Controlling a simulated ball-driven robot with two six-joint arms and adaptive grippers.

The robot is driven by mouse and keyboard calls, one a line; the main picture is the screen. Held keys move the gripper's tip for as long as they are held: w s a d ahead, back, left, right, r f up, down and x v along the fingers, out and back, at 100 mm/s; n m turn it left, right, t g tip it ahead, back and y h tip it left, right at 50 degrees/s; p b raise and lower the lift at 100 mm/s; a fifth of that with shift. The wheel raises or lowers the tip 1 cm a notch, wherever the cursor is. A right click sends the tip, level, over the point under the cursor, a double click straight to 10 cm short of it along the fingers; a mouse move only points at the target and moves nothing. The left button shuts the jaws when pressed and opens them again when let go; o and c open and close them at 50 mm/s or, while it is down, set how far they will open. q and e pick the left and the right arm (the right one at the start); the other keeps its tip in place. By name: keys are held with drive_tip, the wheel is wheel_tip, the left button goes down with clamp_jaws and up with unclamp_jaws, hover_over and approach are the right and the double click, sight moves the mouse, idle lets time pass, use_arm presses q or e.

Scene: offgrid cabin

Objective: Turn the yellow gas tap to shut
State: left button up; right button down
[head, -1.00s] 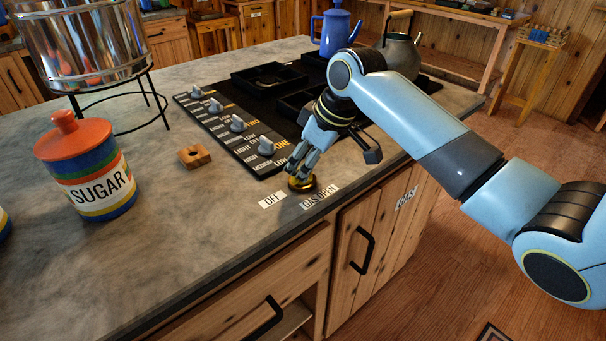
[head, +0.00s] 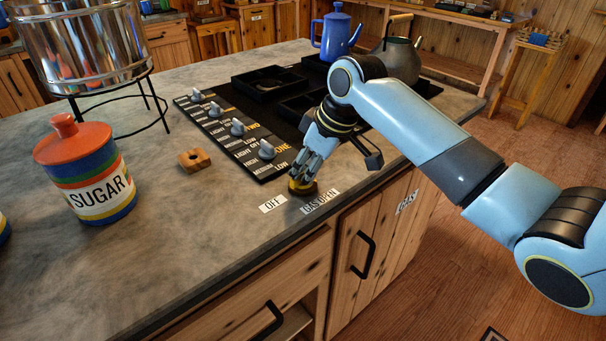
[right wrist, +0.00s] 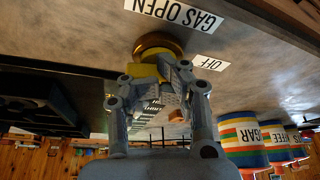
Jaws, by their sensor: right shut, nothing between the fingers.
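The yellow gas tap (head: 302,190) stands on its round brass base near the front edge of the counter. In the right wrist view its yellow handle (right wrist: 144,71) lies beside my fingertips. The "GAS OPEN" label (head: 320,201) is to the right of the tap and the "OFF" label (head: 272,203) to its left, both in front of it. My right gripper (head: 299,180) is shut and empty, pointing down at the tap; it also shows in the right wrist view (right wrist: 172,72). The fingers partly hide the handle, and I cannot tell whether they touch it. My left gripper is out of view.
The black stove (head: 262,115) with several grey knobs lies behind the tap. A small wooden block (head: 194,160) and a sugar jar (head: 88,175) stand to the left. A blue coffee pot (head: 334,35) and a grey kettle (head: 400,55) are at the back.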

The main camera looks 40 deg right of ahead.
drive_tip(key=shift+w+r, duration=0.2)
drive_tip(key=shift+r, duration=0.05)
drive_tip(key=shift+r+m+p, duration=0.15)
drive_tip(key=shift+m+p, duration=0.15)
drive_tip(key=shift+p, duration=0.35)
drive_tip(key=shift+w+a+m+h+p, duration=0.1)
drive_tip(key=shift+m+h+p, duration=0.3)
drive_tip(key=shift+m+p, duration=0.55)
drive_tip(key=c, duration=1.2)
unclamp_jaws()
drive_tip(key=shift+t, duration=0.3)
drive_tip(key=shift+c, duration=0.2)
drive_tip(key=o, duration=0.7)
drive_tip(key=shift+a, duration=0.1)
drive_tip(key=o, duration=0.3)
drive_tip(key=shift+f, duration=0.2)
drive_tip(key=shift+o, duration=0.2)
drive_tip(key=shift+f, duration=0.15)
